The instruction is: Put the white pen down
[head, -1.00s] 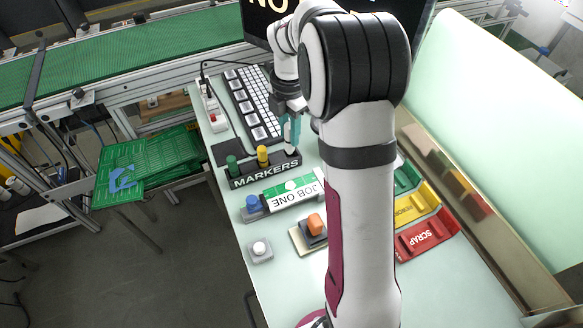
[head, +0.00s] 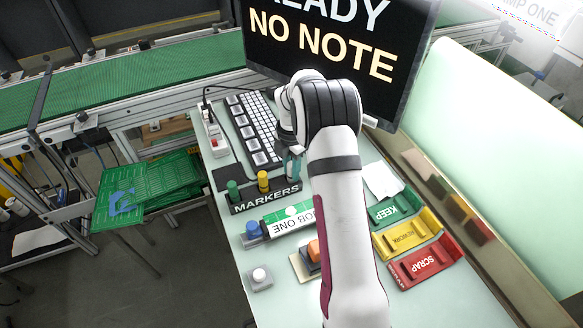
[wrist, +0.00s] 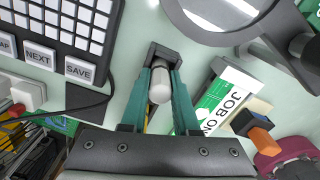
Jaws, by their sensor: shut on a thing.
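My gripper (wrist: 163,78) has teal fingers closed around the white pen (wrist: 159,88), whose rounded end shows between them in the wrist view. In the head view my gripper (head: 292,165) is at the right end of the black MARKERS rack (head: 265,199), partly behind my arm. The rack's dark end (wrist: 165,54) shows just beyond the pen in the wrist view. The pen's lower end is hidden, so I cannot tell whether it sits in a slot. A green marker (head: 232,189) and a yellow marker (head: 263,181) stand in the rack.
A keyboard (head: 262,115) and a black key pad (head: 250,130) lie behind the rack. A JOB ONE card (head: 290,219), a blue knob (head: 253,229) and an orange switch (head: 314,250) are in front. KEEP (head: 395,207), REWORK (head: 408,237) and SCRAP (head: 425,262) trays are at right.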

